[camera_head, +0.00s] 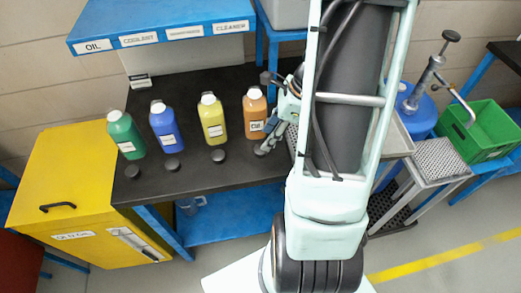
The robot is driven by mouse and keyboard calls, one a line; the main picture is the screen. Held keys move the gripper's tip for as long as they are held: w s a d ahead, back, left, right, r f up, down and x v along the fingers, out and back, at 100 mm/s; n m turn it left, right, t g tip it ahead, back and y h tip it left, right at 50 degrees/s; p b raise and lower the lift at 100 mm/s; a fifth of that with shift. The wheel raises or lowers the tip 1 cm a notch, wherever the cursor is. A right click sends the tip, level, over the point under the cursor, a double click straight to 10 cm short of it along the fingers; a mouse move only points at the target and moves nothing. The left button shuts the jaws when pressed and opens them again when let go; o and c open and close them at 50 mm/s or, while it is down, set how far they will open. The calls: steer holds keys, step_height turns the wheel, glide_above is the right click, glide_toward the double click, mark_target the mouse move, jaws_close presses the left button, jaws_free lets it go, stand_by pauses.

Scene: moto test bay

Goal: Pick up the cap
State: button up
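Several small dark caps lie on the black bench top (190,182), one in front of each bottle. They are in front of the green bottle (125,135), the blue bottle (164,128), the yellow bottle (213,120) and the orange bottle (255,113). The caps are the green bottle's (132,172), the blue bottle's (172,165), the yellow bottle's (218,156) and the orange bottle's (261,150). My gripper (272,142) is low, right of the orange bottle and close to its cap. Its fingertips are small and partly unclear; I cannot tell whether they touch the cap.
A blue shelf (160,42) with labels hangs over the bench's back. A yellow cabinet (65,170) stands left. Right of my arm are a blue container (420,122), a perforated metal tray (438,158) and a green crate (480,130). The bench's front strip is clear.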

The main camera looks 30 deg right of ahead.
mark_target(259, 149)
steer(key=x, duration=0.6)
steer(key=shift+w+f, duration=0.1)
steer(key=shift+f, duration=0.1)
steer(key=c, duration=0.5)
